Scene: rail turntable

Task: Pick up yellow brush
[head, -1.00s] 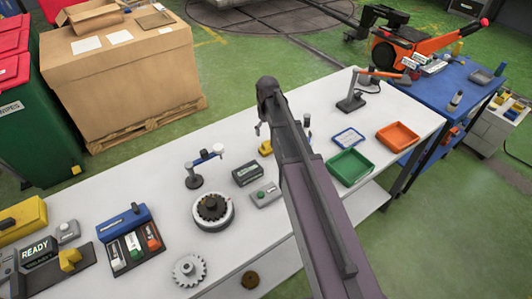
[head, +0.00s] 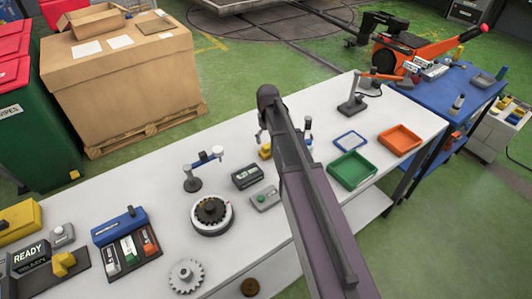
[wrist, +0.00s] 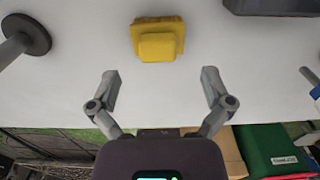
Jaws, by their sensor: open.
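The yellow brush (wrist: 158,40) lies on the white table in the wrist view, at the top middle, with a wide back part and a raised block in front. In the head view the brush (head: 265,152) shows as a small yellow shape just left of my arm, partly hidden by it. My gripper (wrist: 160,84) is open and empty in the wrist view. Its two fingers are spread left and right, short of the brush and not touching it. In the head view my arm hides most of the gripper.
A lamp-like stand (head: 192,180) is to the left. Green (head: 352,183) and orange (head: 400,150) trays lie right of my arm.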

